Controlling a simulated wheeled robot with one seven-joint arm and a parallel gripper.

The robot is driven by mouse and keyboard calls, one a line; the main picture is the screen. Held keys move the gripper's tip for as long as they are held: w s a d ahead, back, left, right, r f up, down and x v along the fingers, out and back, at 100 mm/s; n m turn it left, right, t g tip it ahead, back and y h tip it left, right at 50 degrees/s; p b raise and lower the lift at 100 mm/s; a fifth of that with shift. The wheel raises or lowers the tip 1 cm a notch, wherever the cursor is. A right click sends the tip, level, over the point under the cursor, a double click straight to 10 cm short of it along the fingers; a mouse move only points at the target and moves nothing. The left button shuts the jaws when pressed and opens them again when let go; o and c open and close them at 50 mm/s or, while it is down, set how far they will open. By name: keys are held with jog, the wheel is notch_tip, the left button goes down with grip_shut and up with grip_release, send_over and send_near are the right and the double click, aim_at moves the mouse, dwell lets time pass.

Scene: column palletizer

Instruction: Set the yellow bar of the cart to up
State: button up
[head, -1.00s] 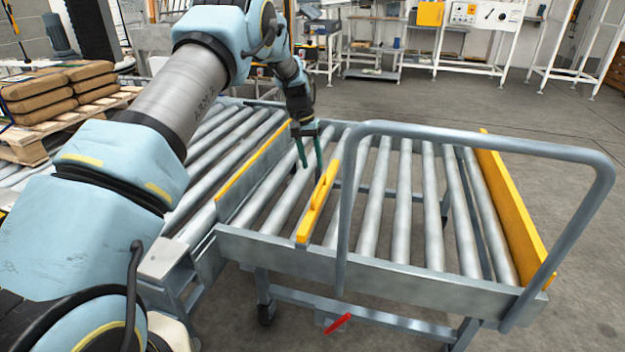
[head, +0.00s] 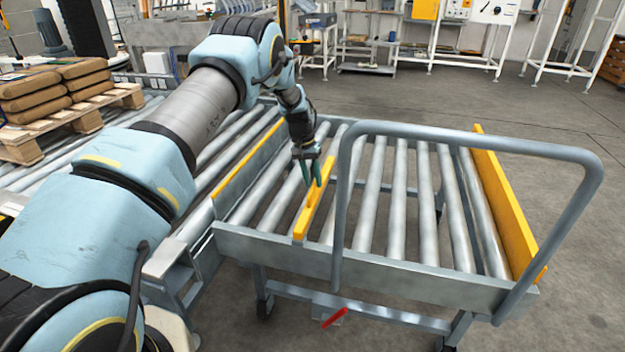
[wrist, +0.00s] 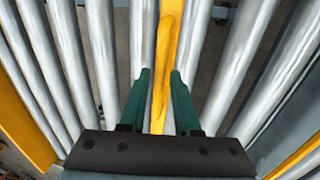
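The yellow bar (head: 316,207) with a raised grip on it lies low across the rollers in the middle of the cart (head: 400,278). My gripper (head: 313,184) is at the bar's far part, pointing down, with its green fingers parted. In the wrist view, the yellow bar (wrist: 168,35) runs lengthwise between the two fingertips of my gripper (wrist: 159,75), one finger on each side. I cannot tell whether the fingers touch it.
A grey tube handle (head: 470,142) arches over the cart's near side, right of my gripper. A yellow board (head: 503,205) edges the cart's right side. A yellow-topped rail (head: 246,160) stands to the left. A red lever (head: 334,318) hangs below. Sacks (head: 50,85) sit on a pallet.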

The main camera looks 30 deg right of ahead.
grip_shut()
dwell(1.1)
